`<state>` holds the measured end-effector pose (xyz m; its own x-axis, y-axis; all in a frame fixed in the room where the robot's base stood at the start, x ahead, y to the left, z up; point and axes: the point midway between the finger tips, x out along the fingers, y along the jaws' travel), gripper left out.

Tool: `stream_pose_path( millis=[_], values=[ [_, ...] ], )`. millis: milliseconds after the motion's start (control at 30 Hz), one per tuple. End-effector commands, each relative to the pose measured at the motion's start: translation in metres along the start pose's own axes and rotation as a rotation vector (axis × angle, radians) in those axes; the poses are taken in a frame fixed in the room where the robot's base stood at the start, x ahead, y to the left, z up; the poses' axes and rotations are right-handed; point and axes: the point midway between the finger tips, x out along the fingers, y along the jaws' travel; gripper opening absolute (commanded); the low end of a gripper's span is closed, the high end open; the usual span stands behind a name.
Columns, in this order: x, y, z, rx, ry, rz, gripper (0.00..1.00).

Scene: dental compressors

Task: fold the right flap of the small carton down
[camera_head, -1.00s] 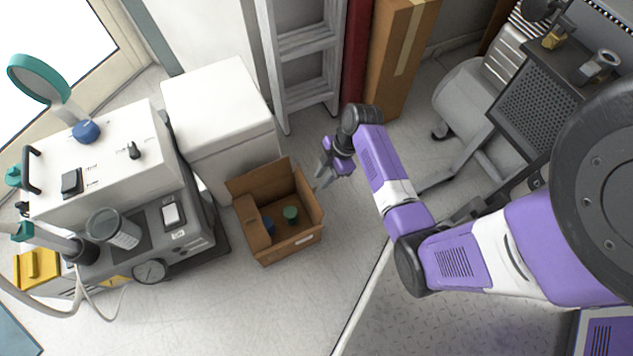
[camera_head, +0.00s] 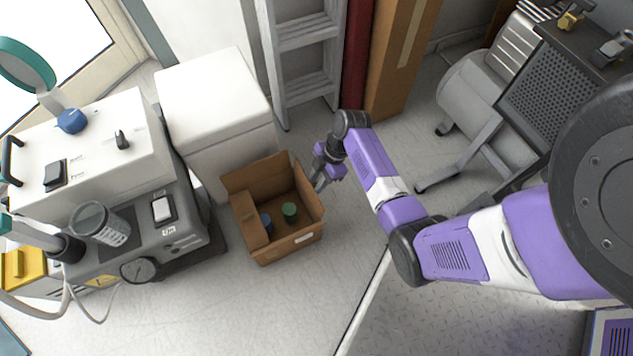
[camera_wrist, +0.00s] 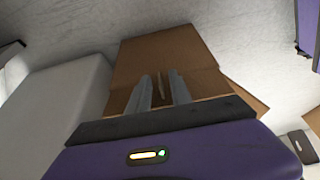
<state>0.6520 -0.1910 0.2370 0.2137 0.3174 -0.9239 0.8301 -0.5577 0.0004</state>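The small carton (camera_head: 290,246) stands open on the floor, left of my gripper. In the head view its back flap (camera_head: 255,172) stands up and a flap on its left side (camera_head: 252,222) lies partly over the opening. The right flap (camera_head: 309,204) appears raised along the right side. A green item (camera_head: 289,209) and a blue item (camera_head: 266,222) are inside. My gripper (camera_head: 318,186) is at the carton's right back corner, fingers pointing down; contact cannot be told. In the wrist view the fingers (camera_wrist: 160,90) are a little apart in front of brown cardboard (camera_wrist: 165,55).
A white box (camera_head: 215,95) stands behind the carton, and a grey and white machine (camera_head: 120,185) is to its left. A ladder (camera_head: 305,65) and a tall brown carton (camera_head: 398,60) stand at the back. The floor in front of the carton is clear.

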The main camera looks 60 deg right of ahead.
Motion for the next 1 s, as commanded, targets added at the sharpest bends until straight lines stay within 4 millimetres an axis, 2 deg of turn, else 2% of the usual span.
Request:
stream_pose_path(
  millis=[100, 233, 1000],
  values=[
    [-0.0004, 0.0, -0.0001, 0.0, 0.0, 0.0, 0.25],
    [-0.0004, 0.0, 0.0, 0.0, 0.0, 0.0, 0.0],
    [-0.0004, -0.0003, 0.0002, 0.001, 0.0, -0.001, 0.0]
  ],
)
